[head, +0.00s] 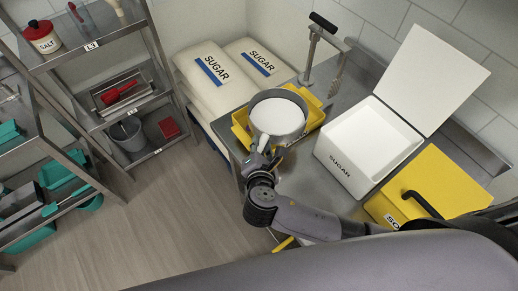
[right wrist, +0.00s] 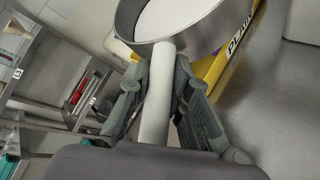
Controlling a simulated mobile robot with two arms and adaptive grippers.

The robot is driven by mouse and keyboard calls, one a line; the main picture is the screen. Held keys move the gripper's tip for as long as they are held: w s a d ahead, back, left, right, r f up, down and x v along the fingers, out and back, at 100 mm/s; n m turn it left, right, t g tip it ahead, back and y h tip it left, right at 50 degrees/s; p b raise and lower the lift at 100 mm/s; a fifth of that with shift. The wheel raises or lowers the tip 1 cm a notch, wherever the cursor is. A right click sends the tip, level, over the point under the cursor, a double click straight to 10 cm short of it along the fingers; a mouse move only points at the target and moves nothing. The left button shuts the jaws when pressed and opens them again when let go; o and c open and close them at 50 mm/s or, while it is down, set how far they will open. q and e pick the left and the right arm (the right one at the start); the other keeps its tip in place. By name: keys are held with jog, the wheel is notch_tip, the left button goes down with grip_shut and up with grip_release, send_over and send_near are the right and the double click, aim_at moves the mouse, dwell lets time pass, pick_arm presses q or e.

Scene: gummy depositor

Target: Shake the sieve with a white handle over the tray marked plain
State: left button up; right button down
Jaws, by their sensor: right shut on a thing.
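The sieve (head: 278,118) is a round metal drum with a white mesh or white filling inside and a white handle (right wrist: 157,92). It is over the yellow tray (head: 316,105), whose side reads PLAIN in the right wrist view (right wrist: 222,69). The sieve hides most of the tray's inside; whether it touches the tray I cannot tell. My right gripper (head: 266,150) is shut on the white handle, with a finger on each side of it in the right wrist view (right wrist: 157,72). My left gripper is not in view.
A white SUGAR bin (head: 345,160) with a raised lid (head: 437,78) stands right of the tray. A yellow bin (head: 440,185) is beyond it. A metal stand (head: 310,55) is behind the tray. Sugar sacks (head: 205,80) and shelves (head: 100,55) are at left.

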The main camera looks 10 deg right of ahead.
aim_at(258, 132)
jog(key=shift+d+r+b+x, duration=0.1)
jog(key=shift+d+b+x, duration=0.1)
jog(key=shift+b+x, duration=0.65)
jog(key=shift+d+r+b+x, duration=0.2)
jog(key=shift+b+x, duration=0.2)
jog(key=shift+x, duration=0.8)
jog(key=shift+d+r+b+x, duration=0.1)
jog(key=shift+d+b+x, duration=0.1)
jog(key=shift+b+x, duration=0.65)
jog(key=shift+w, duration=0.25)
jog(key=shift+s+d+p, duration=0.1)
jog(key=shift+d+p, duration=0.15)
jog(key=shift+p, duration=0.1)
jog(key=shift+s+d+p, duration=0.2)
jog(key=shift+d+p, duration=0.2)
jog(key=shift+d, duration=0.1)
jog(key=shift+w+a+p, duration=0.2)
jog(key=shift+w+a, duration=0.1)
jog(key=shift+a, duration=0.4)
jog(key=shift+w+a+p, duration=0.15)
jog(key=shift+w+a, duration=0.1)
jog(key=shift+a, duration=0.4)
jog(key=shift+a+f, duration=0.1)
